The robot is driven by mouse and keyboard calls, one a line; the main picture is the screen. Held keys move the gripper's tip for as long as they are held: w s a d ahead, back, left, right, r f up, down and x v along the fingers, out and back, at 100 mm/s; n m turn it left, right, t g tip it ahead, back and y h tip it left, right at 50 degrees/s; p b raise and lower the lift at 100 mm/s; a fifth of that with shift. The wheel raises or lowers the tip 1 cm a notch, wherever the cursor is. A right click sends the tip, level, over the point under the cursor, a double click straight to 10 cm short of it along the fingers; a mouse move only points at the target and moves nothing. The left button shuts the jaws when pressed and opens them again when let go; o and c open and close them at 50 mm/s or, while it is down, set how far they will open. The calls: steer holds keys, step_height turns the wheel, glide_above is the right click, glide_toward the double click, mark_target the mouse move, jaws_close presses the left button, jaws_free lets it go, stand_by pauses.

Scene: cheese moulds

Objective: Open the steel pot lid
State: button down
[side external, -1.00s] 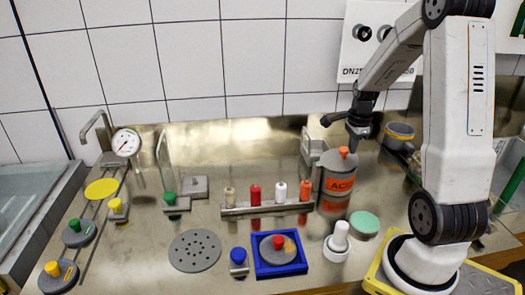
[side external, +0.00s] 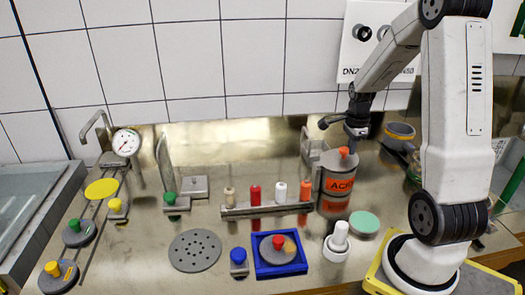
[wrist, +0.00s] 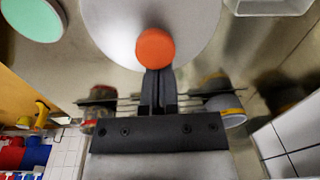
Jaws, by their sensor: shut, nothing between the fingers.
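The steel pot (side external: 328,172) stands upright toward the back right of the worktop, with an orange label on its front. Its grey lid (wrist: 112,22) is on top and carries an orange knob (side external: 343,152); the knob (wrist: 155,48) also shows in the wrist view. My gripper (side external: 356,136) is shut and empty, close behind and slightly right of the knob. In the wrist view the closed fingers (wrist: 158,80) point at the knob's edge, and I cannot tell whether they touch it.
A rack (side external: 265,208) with several coloured-top pegs stands left of the pot. A white stopper-like piece (side external: 338,240) and a green disc (side external: 364,222) lie in front. A grey cup with a yellow band (side external: 399,133) is behind right. The tiled wall (side external: 250,60) bounds the back.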

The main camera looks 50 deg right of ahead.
mark_target(345, 148)
steer(key=shift+w+a+r, duration=0.15)
steer(key=shift+r, duration=0.15)
steer(key=shift+w+a+r+g+h, duration=0.3)
steer(key=shift+r+g+h, duration=0.25)
steer(key=shift+w+a+r+g+h, duration=0.3)
steer(key=shift+r+g+h, duration=0.2)
steer(key=shift+g+h, duration=0.05)
steer(key=shift+w+a+r+g+h, duration=0.8)
steer(key=shift+g+h, duration=0.1)
steer(key=shift+h, duration=0.2)
steer(key=w+a+g+h, duration=0.4)
steer(key=w+a, duration=0.2)
steer(key=a, duration=0.1)
steer(key=shift+w+r, duration=0.4)
steer(key=shift+r, duration=0.05)
steer(key=shift+w, duration=0.1)
steer(key=w+a, duration=0.6)
steer(key=a, duration=0.1)
steer(key=shift+w+a+r, duration=0.25)
steer(key=shift+a, duration=0.05)
steer(key=shift+n, duration=0.3)
